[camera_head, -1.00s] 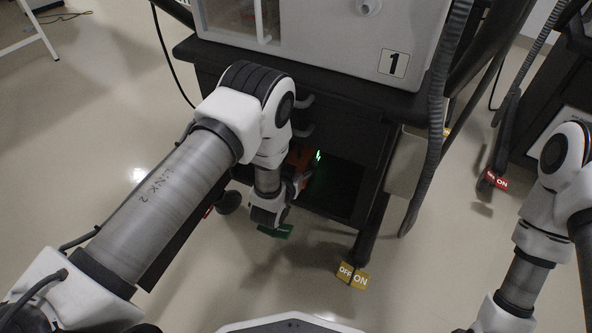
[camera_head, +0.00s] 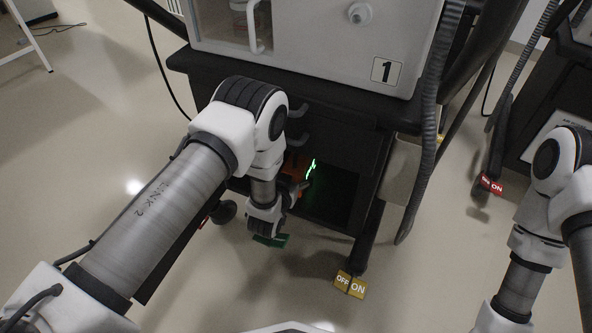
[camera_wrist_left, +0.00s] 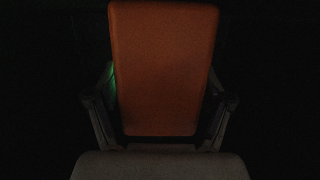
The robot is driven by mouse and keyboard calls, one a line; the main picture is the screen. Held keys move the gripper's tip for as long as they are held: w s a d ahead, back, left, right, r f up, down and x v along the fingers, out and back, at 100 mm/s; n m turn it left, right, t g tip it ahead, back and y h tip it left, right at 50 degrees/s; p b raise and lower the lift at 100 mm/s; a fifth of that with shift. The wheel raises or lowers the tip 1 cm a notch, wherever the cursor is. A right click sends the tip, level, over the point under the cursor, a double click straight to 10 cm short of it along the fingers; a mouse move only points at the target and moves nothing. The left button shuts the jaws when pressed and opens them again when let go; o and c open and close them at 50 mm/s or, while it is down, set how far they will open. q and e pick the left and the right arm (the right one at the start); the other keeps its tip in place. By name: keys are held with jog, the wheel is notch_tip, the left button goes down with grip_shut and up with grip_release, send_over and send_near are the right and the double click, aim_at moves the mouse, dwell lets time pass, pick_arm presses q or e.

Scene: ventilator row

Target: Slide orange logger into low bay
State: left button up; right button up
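The orange logger (camera_head: 293,164) shows only as a small orange patch behind my left wrist in the head view, at the low bay (camera_head: 330,197) of the cart. The bay is a dark opening with a green glow inside. In the left wrist view the logger (camera_wrist_left: 163,65) is a flat orange slab with rounded corners, filling the middle. The fingers of my left gripper (camera_wrist_left: 162,88) lie against its two sides, closed on it. In the head view my left gripper (camera_head: 300,187) is mostly hidden by its own wrist. My right gripper is out of view.
The cart carries a ventilator marked 1 (camera_head: 387,70). A corrugated hose (camera_head: 426,120) hangs at its right. A caster with yellow OFF/ON tags (camera_head: 350,284) stands at front right, and a green tag (camera_head: 272,240) is below my left wrist. Open floor lies in front.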

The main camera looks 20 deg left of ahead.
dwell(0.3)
pick_arm(q)
jog(key=v, duration=1.2)
